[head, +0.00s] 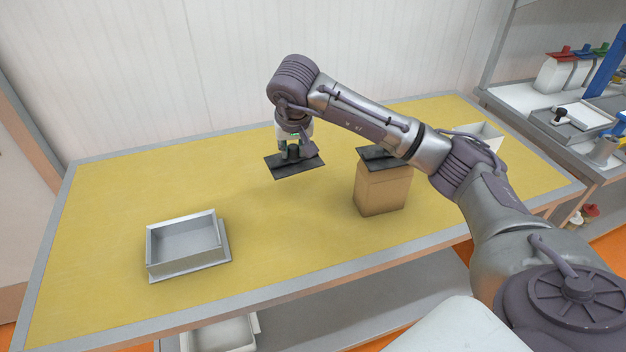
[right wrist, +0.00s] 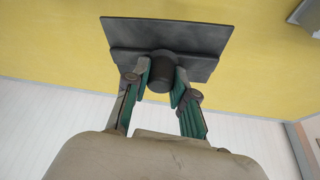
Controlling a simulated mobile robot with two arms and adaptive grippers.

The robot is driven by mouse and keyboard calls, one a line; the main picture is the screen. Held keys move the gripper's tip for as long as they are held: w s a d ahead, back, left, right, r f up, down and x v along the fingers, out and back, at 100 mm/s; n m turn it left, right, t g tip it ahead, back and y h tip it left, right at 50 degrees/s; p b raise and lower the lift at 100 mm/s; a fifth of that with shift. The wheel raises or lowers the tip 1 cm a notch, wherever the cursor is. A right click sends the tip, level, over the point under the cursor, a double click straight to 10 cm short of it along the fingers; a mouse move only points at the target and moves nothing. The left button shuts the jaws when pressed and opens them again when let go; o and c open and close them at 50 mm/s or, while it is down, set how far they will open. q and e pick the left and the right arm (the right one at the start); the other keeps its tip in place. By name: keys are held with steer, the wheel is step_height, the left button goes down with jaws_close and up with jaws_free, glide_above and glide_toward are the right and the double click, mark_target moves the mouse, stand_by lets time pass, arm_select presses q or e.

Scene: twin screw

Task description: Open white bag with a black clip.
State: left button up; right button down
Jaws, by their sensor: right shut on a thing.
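My right gripper (head: 291,149) is shut on the round knob of a flat dark plate (head: 295,166), over the back middle of the table. In the right wrist view its fingers (right wrist: 161,85) close on both sides of the dark knob (right wrist: 162,68), with the plate (right wrist: 165,35) beyond. I cannot tell whether the plate touches the table. Several white bags (head: 553,75) with red, blue and green tops stand on the shelf at upper right. I cannot make out a white bag with a black clip. My left gripper is out of view.
A brown box (head: 382,190) with a dark flat top (head: 375,153) stands right of the plate, partly behind my right arm. A grey-white open tray (head: 185,245) sits at front left of the yellow table (head: 110,200). A white bin (head: 487,134) stands at back right. The table's left side is clear.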

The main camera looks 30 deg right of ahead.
steer(key=w+d, duration=0.1)
steer(key=d+f+m, duration=0.1)
steer(key=d, duration=0.1)
steer(key=shift+w, duration=0.4)
step_height(320, 180, down, 5)
steer(key=shift+d+f+p, duration=0.15)
steer(key=shift+p, duration=0.4)
steer(key=shift+f, duration=0.6)
step_height(320, 180, down, 2)
steer(key=shift+s+f+p, duration=0.1)
steer(key=shift+f+p, duration=0.05)
steer(key=shift+p, duration=0.25)
steer(key=shift+f, duration=0.35)
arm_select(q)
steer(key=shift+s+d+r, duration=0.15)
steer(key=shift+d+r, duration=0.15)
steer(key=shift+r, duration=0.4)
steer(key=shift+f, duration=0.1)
arm_select(e)
steer(key=shift+f, duration=0.1)
steer(key=shift+f, duration=0.15)
steer(key=c, duration=1)
jaws_free()
